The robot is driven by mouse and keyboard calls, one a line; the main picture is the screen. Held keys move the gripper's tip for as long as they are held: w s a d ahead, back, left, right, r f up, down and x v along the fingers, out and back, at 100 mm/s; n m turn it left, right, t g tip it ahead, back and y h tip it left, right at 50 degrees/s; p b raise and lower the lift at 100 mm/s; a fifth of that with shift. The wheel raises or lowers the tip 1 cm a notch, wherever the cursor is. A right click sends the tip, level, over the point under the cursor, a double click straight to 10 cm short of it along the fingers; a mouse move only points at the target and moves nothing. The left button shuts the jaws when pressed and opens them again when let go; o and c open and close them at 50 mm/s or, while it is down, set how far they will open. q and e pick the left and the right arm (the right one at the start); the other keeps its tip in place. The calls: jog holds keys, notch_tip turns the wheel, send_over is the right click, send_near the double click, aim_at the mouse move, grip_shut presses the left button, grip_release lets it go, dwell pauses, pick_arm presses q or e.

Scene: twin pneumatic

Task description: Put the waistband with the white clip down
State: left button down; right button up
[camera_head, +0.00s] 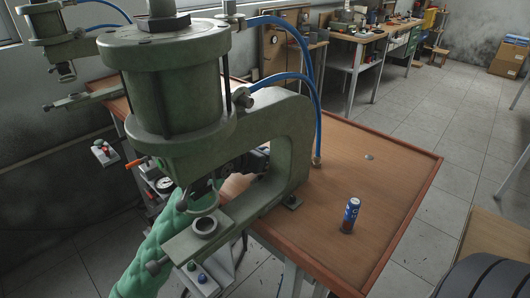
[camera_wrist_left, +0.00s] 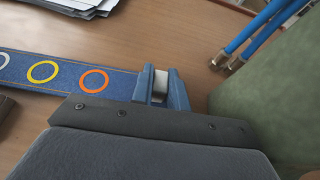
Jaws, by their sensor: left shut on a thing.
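In the left wrist view, a blue denim waistband (camera_wrist_left: 62,80) with white, yellow and orange rings runs in from the left edge. Its right end meets my left gripper (camera_wrist_left: 161,88). A whitish clip (camera_wrist_left: 160,80) sits between the two blue fingers, which are shut on it. The band is close over the brown tabletop; I cannot tell whether it touches. In the head view, my left gripper (camera_head: 258,160) is a dark shape behind the green press (camera_head: 290,135), and the waistband is hidden there. My right gripper is not in view.
The green press stands close to the gripper, with blue hoses (camera_head: 318,100) arching to the table (camera_head: 385,170). A blue can (camera_head: 350,215) stands on the table's right part. Papers (camera_wrist_left: 85,5) lie at the top of the wrist view. The table's right side is mostly clear.

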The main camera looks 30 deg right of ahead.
pick_arm(q)
jog(key=c, duration=1.8)
grip_release()
jog(key=shift+f, duration=0.1)
jog(key=o, duration=0.4)
jog(key=shift+o, duration=0.2)
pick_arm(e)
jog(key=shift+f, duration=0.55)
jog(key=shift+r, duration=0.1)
pick_arm(q)
jog(key=shift+r, duration=0.2)
jog(key=shift+v, duration=1.15)
jog(key=b+v, duration=0.1)
jog(key=v, duration=0.4)
jog(key=shift+s+a, duration=0.1)
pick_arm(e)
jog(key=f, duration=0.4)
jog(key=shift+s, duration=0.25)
